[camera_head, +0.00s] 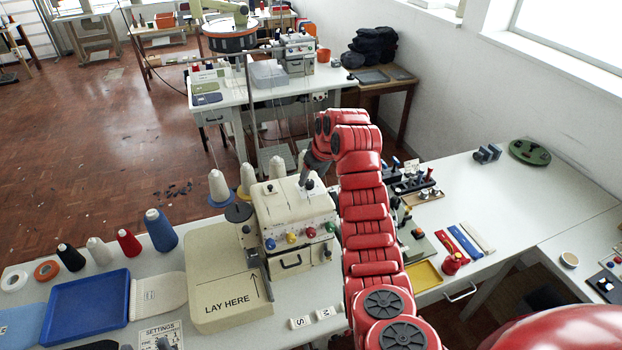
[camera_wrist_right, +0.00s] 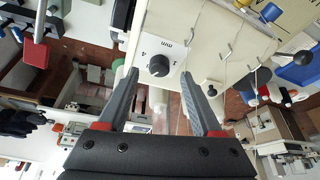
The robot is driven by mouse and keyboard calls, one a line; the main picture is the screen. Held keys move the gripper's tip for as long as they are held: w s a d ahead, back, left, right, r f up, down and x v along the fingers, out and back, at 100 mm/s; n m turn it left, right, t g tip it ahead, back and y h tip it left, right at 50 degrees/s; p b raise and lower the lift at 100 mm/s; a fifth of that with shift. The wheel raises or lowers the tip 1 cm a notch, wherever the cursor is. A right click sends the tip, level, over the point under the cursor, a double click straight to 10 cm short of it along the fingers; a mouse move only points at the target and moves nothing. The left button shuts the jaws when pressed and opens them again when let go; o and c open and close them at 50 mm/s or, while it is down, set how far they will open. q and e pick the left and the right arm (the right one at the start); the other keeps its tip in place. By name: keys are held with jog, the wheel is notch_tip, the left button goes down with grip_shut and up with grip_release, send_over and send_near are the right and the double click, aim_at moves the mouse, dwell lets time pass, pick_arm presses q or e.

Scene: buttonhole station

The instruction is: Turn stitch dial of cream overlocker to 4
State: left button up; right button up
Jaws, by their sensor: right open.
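The cream overlocker (camera_head: 285,219) stands on the near table in the head view, with several coloured knobs on its front. My right gripper (camera_head: 309,176) reaches over its top right part from the right. In the right wrist view, the stitch dial is a black round knob (camera_wrist_right: 158,66) on a white plate marked with digits and "mm". My right gripper (camera_wrist_right: 159,76) is open there, one finger on each side of the dial and apart from it. The dial's exact setting is too small to read. My left gripper is out of view.
Thread cones (camera_head: 219,187) stand behind and left of the overlocker. A beige "LAY HERE" board (camera_head: 222,299), a blue tray (camera_head: 88,302) and thread spools (camera_head: 161,229) lie to the left. Small tools and a yellow tray (camera_head: 423,276) are right of my arm.

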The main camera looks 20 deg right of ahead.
aim_at(309, 185)
jog(key=shift+p+x, duration=0.35)
jog(key=shift+x, duration=1)
grip_shut()
